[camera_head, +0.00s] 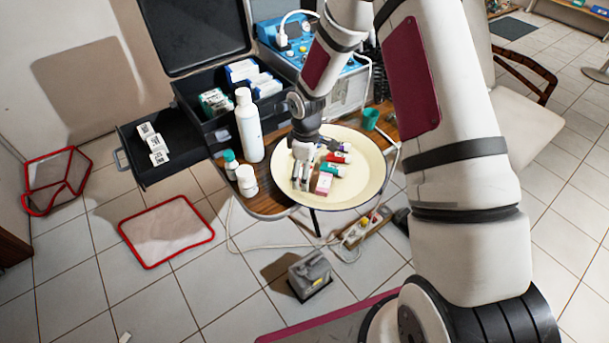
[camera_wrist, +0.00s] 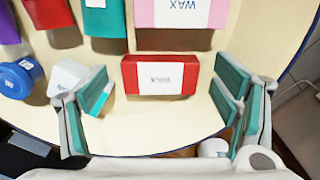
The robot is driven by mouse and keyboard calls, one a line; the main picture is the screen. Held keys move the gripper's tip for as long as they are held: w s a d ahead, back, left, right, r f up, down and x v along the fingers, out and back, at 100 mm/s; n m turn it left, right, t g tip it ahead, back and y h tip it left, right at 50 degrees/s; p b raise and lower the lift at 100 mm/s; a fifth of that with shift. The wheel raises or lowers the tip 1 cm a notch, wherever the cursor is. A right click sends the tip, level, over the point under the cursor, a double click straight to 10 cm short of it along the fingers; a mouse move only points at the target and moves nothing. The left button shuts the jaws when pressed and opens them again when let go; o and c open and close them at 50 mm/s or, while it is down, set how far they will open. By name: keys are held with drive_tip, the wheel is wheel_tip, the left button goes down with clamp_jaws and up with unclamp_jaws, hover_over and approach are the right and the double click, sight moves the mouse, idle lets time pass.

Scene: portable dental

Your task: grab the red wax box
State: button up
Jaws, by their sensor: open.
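The red wax box (camera_wrist: 160,88) shows in the wrist view, a small red box with a white label reading WAX upside down, lying on the cream round plate (camera_head: 358,192). My gripper (camera_wrist: 164,92) is open, with one teal-padded finger left of the red box and one right of it, and gaps on both sides. In the head view my gripper (camera_head: 302,180) points down over the plate. I cannot make out the red wax box clearly there. A larger pink box (camera_wrist: 183,12), also labelled WAX, lies just beyond the red one.
Teal (camera_wrist: 105,20), red (camera_wrist: 48,12) and purple (camera_wrist: 8,28) items lie beyond, to the left. A blue-capped container (camera_wrist: 18,78) stands at far left. A tall white bottle (camera_head: 248,128) stands left of the plate, and a green cup (camera_head: 370,118) behind it.

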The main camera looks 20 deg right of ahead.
drive_tip(key=c, duration=1.1)
drive_tip(key=shift+c, duration=0.2)
